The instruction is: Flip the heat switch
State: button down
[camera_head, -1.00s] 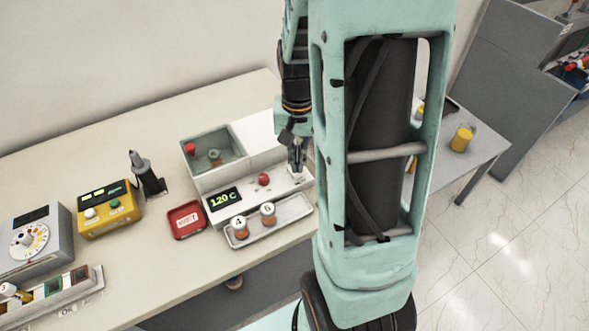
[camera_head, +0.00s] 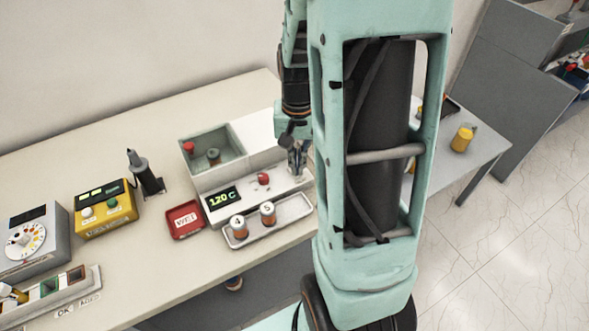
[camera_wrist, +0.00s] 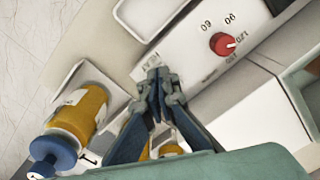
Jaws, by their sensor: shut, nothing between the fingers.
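The white heater unit (camera_head: 250,190) stands on the table with a lit display (camera_head: 222,198) reading 120 C and a red knob (camera_head: 263,179) on its panel. The knob also shows in the wrist view (camera_wrist: 222,44), with printed markings around it. My gripper (camera_head: 298,172) is shut and empty at the right end of this panel. In the wrist view my gripper's fingertips (camera_wrist: 157,74) are together, right beside the printed HEAT label (camera_wrist: 147,60). The heat switch itself is not clearly visible; the fingertips seem to cover its place. I cannot tell whether they touch it.
A tray (camera_head: 284,222) with two numbered bushings (camera_head: 238,226) lies in front of the unit. A red WET tray (camera_head: 185,219), a black stand (camera_head: 146,177) and a yellow box (camera_head: 104,208) are to its left. My arm hides the table's right part.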

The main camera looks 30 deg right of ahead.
jog(key=shift+f+b, duration=0.3)
jog(key=shift+f, duration=0.1)
jog(key=shift+r, duration=0.1)
jog(key=shift+r+p, duration=2.8)
jog(key=shift+r, duration=0.65)
